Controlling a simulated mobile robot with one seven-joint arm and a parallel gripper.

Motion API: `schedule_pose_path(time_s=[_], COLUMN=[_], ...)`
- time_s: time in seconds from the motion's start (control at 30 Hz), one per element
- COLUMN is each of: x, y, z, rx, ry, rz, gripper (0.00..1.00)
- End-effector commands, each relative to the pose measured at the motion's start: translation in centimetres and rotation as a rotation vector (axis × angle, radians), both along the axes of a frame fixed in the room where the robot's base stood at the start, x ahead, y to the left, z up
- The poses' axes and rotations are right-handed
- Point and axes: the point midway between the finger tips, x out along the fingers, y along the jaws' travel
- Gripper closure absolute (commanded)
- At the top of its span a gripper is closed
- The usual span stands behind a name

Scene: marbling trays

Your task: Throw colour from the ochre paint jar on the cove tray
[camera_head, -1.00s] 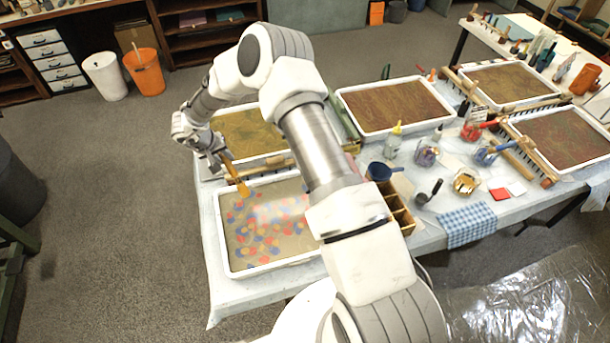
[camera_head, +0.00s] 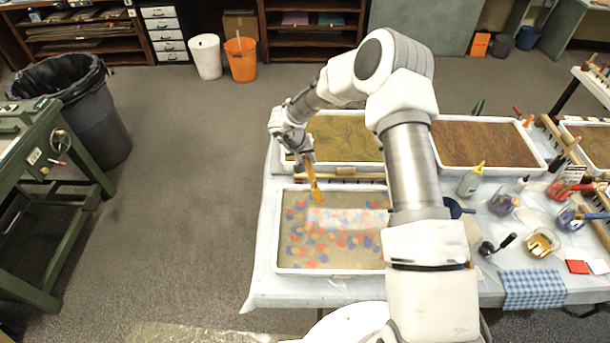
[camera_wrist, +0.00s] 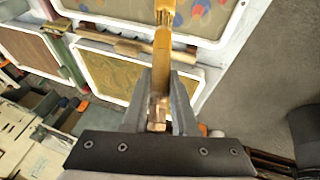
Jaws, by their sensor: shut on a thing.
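My gripper (camera_head: 306,160) is shut on a brush (camera_head: 314,186) with ochre-coloured bristles. It holds the brush tip-down above the far part of the front-left tray (camera_head: 274,235). In the wrist view the brush (camera_wrist: 162,50) stands between the fingers (camera_wrist: 158,105). That tray's grey-brown bath carries red, blue and ochre spots and a pale glare patch; my arm hides its right side. I cannot tell from any label whether it is the cove tray. A glass jar with ochre paint (camera_head: 541,243) stands on the table to the right.
Two patterned trays lie behind, one green-gold (camera_head: 335,165) and one brown (camera_head: 545,160). A rake lies between the left trays. A bottle (camera_head: 470,181), other paint jars (camera_head: 502,203), a ladle and a checked cloth (camera_head: 533,289) crowd the right.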

Motion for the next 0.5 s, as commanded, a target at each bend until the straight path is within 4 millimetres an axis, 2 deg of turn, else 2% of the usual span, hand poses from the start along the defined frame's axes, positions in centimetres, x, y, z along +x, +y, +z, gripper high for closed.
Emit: schedule_pose_path(time_s=[0.5], x=[-3.3], y=[-5.4], z=[0.1], rx=[-0.001], ry=[0.0], rz=[0.0], gripper=[1.0])
